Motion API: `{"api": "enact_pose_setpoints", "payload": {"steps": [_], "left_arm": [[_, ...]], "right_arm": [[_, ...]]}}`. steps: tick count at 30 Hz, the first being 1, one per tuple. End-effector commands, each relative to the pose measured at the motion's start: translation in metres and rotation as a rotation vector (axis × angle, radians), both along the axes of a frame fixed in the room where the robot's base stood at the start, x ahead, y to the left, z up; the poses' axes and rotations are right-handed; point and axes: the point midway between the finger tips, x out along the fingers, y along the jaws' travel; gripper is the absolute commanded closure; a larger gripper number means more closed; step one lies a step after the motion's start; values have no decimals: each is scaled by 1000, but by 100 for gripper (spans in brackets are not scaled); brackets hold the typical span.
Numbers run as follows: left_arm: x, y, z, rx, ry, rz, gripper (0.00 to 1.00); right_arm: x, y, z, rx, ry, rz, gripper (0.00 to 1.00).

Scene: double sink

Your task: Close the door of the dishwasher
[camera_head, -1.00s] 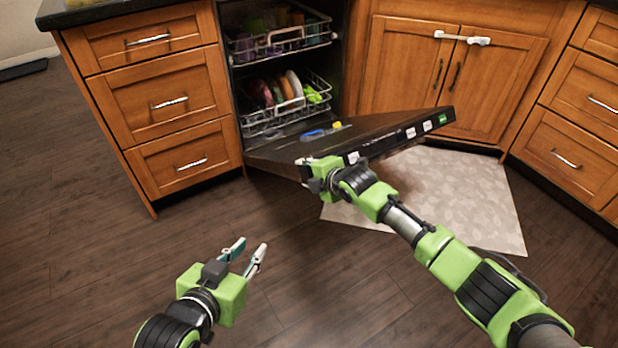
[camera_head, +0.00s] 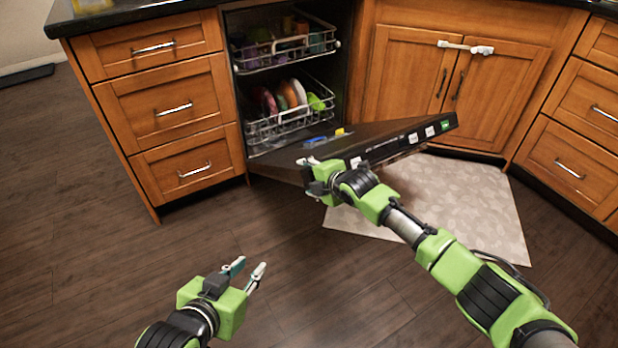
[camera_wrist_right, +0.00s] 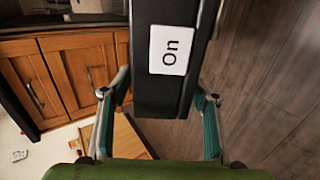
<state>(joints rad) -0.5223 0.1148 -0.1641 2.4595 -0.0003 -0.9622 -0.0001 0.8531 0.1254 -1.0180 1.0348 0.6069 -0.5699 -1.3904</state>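The dishwasher door (camera_head: 370,142) is part-way open, tilted out of the dishwasher with its dark labelled edge facing me. My right gripper (camera_head: 310,165) is at the left end of this edge. In the right wrist view the door edge with an "On" label (camera_wrist_right: 171,50) lies between the spread fingers of the right gripper (camera_wrist_right: 160,90). The fingertips are close to both sides; firm contact is not clear. My left gripper (camera_head: 248,268) is open and empty above the floor, nearer to me and away from the door.
Inside the dishwasher are an upper rack (camera_head: 290,48) with cups and a lower rack (camera_head: 287,118) with plates. Blue and yellow items lie on the door's inner face. Wooden drawers (camera_head: 165,108) and cabinet doors (camera_head: 440,85) flank it. A pale mat (camera_head: 465,200) lies below.

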Motion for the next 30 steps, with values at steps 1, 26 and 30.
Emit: {"api": "enact_pose_setpoints", "payload": {"steps": [1, 26, 30], "left_arm": [[0, 0, 0, 0, 0, 0, 76], [0, 0, 0, -1, 0, -1, 76], [0, 0, 0, -1, 0, -1, 76]], "right_arm": [[0, 0, -1, -1, 1, 0, 45], [-53, -39, 45, -1, 0, 1, 45], [-65, -48, 56, -1, -1, 0, 45]]}}
